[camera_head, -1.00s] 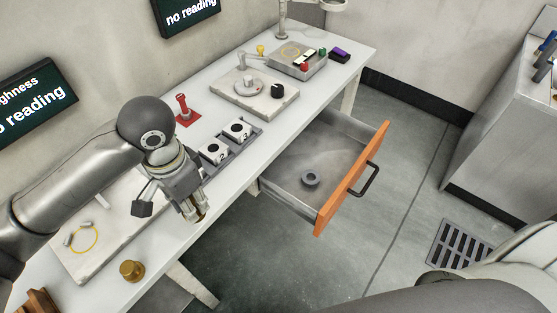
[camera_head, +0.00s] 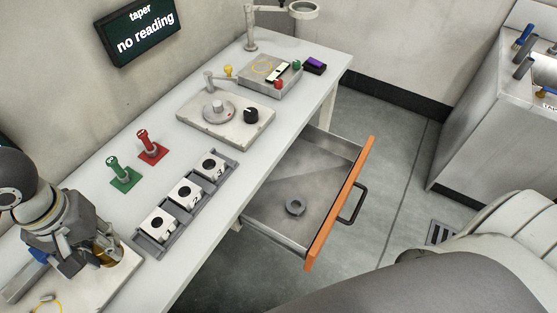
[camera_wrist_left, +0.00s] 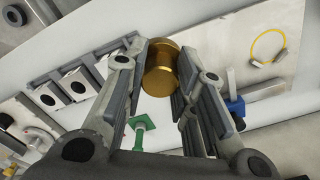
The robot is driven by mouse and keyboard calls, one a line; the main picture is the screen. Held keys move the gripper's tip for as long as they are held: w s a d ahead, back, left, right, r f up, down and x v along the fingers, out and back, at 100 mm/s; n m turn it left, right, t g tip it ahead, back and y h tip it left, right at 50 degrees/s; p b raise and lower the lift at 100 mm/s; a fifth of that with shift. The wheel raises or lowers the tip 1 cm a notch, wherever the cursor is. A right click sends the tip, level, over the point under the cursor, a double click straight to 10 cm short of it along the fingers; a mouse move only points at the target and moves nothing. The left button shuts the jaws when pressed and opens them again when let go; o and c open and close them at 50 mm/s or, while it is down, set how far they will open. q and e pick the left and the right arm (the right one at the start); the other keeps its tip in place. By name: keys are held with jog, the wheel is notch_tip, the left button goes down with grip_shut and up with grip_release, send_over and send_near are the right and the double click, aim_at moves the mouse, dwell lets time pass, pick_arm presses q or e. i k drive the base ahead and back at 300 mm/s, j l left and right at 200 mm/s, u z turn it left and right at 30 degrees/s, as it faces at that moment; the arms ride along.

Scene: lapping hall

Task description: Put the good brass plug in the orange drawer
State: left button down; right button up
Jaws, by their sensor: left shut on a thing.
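My left gripper (camera_head: 106,257) is at the lower left of the head view, above the near end of the table, shut on a brass plug (camera_head: 108,250). In the left wrist view the plug (camera_wrist_left: 160,68) sits between the two fingers (camera_wrist_left: 163,75). The frames do not show whether it is the good one. The drawer with the orange front (camera_head: 341,205) stands pulled out under the table, to the right of the gripper and well apart from it. My right gripper is out of view.
Three numbered white blocks with holes stand in a grey rack (camera_head: 147,243) between gripper and drawer. A green stand (camera_head: 122,177) and a red stand (camera_head: 151,149) are behind it.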

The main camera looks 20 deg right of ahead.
aim_at(314, 176)
jog(key=i+l+z, duration=0.1)
jog(key=z, duration=0.35)
jog(key=i+z, duration=0.3)
jog(key=z, duration=1.05)
